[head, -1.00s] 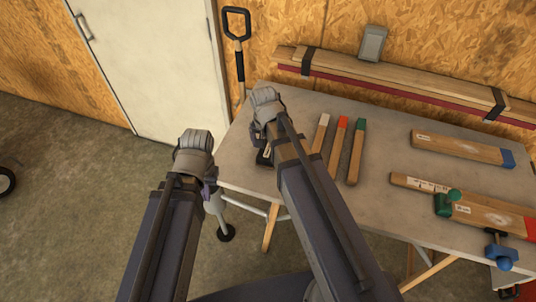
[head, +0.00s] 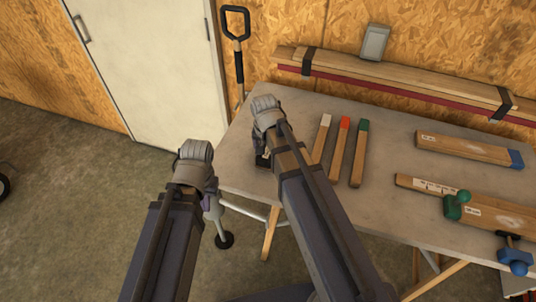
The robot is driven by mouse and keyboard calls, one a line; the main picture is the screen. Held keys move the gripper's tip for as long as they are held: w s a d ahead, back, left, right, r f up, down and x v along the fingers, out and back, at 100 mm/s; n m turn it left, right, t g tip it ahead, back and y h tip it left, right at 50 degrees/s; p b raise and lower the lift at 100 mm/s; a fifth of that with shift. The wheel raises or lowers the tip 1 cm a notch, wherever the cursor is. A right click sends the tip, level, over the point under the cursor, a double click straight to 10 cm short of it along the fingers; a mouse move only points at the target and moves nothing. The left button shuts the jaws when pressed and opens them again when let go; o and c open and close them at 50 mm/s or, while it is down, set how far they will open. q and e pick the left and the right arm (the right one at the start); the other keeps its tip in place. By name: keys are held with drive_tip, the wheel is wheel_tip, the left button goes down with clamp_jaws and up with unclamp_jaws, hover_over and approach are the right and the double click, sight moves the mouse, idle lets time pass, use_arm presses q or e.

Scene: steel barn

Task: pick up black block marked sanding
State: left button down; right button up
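My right gripper (head: 264,150) is over the left end of the grey worktable (head: 385,205), pointing down. A small dark shape shows below its wrist; I cannot tell whether it is the gripper's fingers or a black block. No marking reading sanding can be made out. My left gripper (head: 209,200) hangs off the table's left edge, over the floor, mostly hidden behind its own arm. The fingers of both grippers are too hidden to show whether they are open or shut.
Three wooden strips with white, red (head: 339,150) and green ends lie right of my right arm. A blue-ended board (head: 465,148), a green clamp (head: 456,205) and a blue clamp (head: 514,256) are further right. Strapped planks (head: 400,75) line the back.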

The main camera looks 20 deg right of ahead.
drive_tip(key=c, duration=0.9)
drive_tip(key=shift+r, duration=0.1)
drive_tip(key=shift+c, duration=0.2)
wheel_tip(320, 180, up, 10)
drive_tip(key=p, duration=1)
drive_tip(key=o, duration=0.9)
drive_tip(key=c, duration=0.6)
